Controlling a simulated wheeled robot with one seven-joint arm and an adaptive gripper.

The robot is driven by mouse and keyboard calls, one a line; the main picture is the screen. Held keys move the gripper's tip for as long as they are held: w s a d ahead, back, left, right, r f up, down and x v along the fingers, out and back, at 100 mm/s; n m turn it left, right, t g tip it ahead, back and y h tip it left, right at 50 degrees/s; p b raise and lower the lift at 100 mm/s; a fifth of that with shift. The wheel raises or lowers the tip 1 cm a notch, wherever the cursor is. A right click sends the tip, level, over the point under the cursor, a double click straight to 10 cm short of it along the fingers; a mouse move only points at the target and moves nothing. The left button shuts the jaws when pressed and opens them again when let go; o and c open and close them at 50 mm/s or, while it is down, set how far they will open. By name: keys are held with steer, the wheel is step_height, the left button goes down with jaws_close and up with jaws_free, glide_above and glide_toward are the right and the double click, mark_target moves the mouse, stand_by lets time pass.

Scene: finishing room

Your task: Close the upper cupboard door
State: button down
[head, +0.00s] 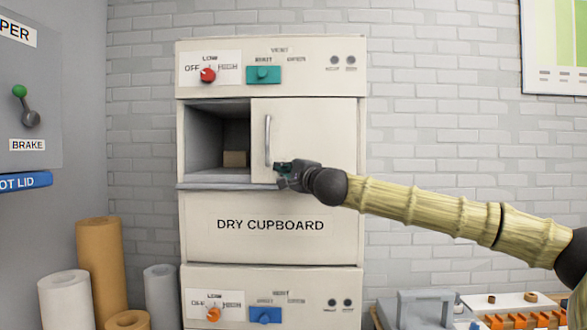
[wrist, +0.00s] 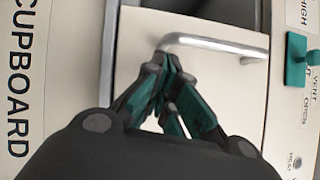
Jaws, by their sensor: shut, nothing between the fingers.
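The upper cupboard door (head: 310,140) is a cream panel that covers the right part of the upper opening. The left part of the opening (head: 203,137) stands open, with a dark grey inside. The door's vertical silver handle (head: 267,140) is near its left edge. It also shows in the wrist view (wrist: 222,45). My gripper (head: 279,168) is shut and empty just right of the handle's lower end. In the wrist view its fingertips (wrist: 165,60) are close beside that end of the handle; I cannot tell whether they touch it.
A small brown block (head: 235,158) sits inside the cupboard. A red knob (head: 208,75) and a teal switch (head: 263,74) are above the door. Rolls (head: 98,265) stand at the lower left. A grey-handled item (head: 425,305) and an orange rack (head: 520,318) are at the lower right.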

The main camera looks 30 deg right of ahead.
steer(key=shift+w+a, duration=0.25)
steer(key=shift+w, duration=0.05)
steer(key=shift+a, duration=0.1)
